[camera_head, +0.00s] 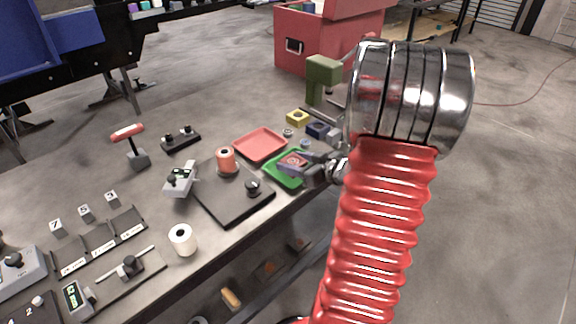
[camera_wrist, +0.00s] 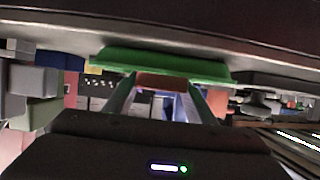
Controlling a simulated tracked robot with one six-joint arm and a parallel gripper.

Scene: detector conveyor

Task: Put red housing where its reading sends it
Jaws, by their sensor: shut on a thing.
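The red housing (camera_head: 293,160) is between the fingers of my gripper (camera_head: 296,165), at the green tray (camera_head: 272,175) on the bench. My gripper is shut on it. In the wrist view the housing (camera_wrist: 162,82) shows as a brownish-red block between the two fingertips, with the green tray (camera_wrist: 210,70) just behind it. I cannot tell whether the housing touches the tray floor. The red tray (camera_head: 259,146) is beside the green one and looks empty. A grey detector with a small display (camera_head: 180,181) stands left; its reading is too small to read.
A black plate (camera_head: 228,205) carries a salmon-red cylinder (camera_head: 226,161) and a black knob. A white roll (camera_head: 182,240) is near the front edge.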

